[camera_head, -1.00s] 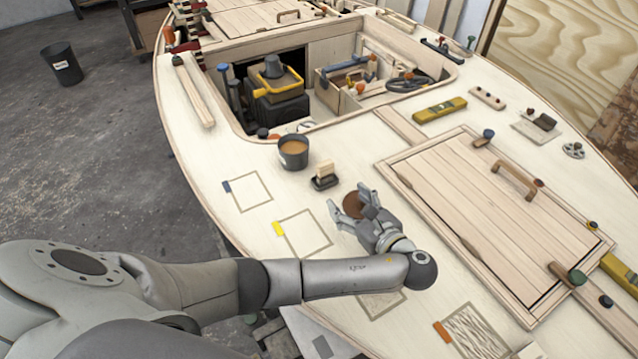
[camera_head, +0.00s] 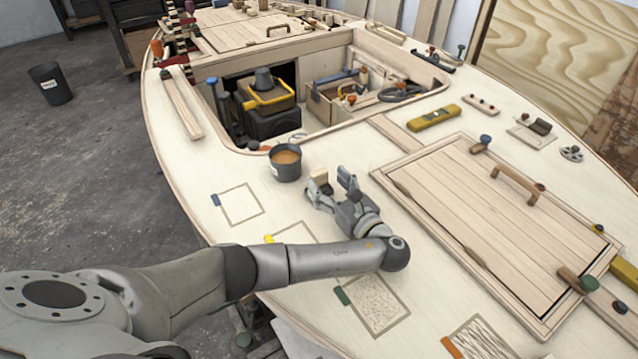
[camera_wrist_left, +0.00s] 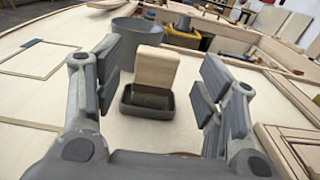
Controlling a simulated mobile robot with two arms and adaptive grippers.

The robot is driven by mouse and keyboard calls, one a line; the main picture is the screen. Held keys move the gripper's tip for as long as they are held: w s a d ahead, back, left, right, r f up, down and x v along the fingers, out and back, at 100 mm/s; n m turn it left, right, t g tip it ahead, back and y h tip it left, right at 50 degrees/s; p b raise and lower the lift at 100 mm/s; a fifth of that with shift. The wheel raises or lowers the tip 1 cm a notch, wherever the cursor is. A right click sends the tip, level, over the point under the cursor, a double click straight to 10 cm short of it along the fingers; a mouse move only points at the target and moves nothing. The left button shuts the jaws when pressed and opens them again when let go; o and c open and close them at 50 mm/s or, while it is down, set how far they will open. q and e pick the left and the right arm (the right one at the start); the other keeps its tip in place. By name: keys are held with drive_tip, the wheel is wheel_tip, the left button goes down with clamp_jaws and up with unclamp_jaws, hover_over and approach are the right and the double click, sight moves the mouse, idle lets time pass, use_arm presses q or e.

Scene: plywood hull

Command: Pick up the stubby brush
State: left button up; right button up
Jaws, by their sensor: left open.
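The stubby brush has a pale wooden block handle and a dark base. In the left wrist view the stubby brush (camera_wrist_left: 153,82) stands upright in a small dark tray (camera_wrist_left: 147,104), centred between my fingers and a little beyond them. In the head view the stubby brush (camera_head: 320,176) shows only its top, behind my fingers. My left gripper (camera_head: 333,183) is open and low over the deck, its fingers pointing at the brush; its two fingers (camera_wrist_left: 163,92) show on either side in the left wrist view. My right gripper is not in view.
A dark pot with tan contents (camera_head: 287,163) stands just beyond and left of the brush. A raised hatch (camera_head: 480,215) with a wooden handle lies to the right. The open cockpit with a toolbox is behind. Marked squares (camera_head: 240,205) lie flat at left.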

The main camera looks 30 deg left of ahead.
sight(319, 172)
use_arm(q)
drive_tip(key=x, duration=0.4)
drive_tip(key=shift+s, duration=0.15)
drive_tip(key=shift+a, duration=0.25)
drive_tip(key=c, duration=1.1)
drive_tip(key=shift+r, duration=0.55)
wheel_tip(319, 172, up, 2)
drive_tip(key=shift+d+r, duration=0.1)
drive_tip(key=shift+r, duration=0.15)
drive_tip(key=s+d+r+p, duration=0.1)
drive_tip(key=s+d+r, duration=0.1)
drive_tip(key=s+r, duration=0.1)
drive_tip(key=s+d+r+p, duration=0.1)
drive_tip(key=s+d+r, duration=0.1)
drive_tip(key=s, duration=0.3)
drive_tip(key=s+d+r+p, duration=0.1)
drive_tip(key=s+d+r, duration=0.1)
drive_tip(key=s+r, duration=0.2)
drive_tip(key=shift+d+r, duration=0.25)
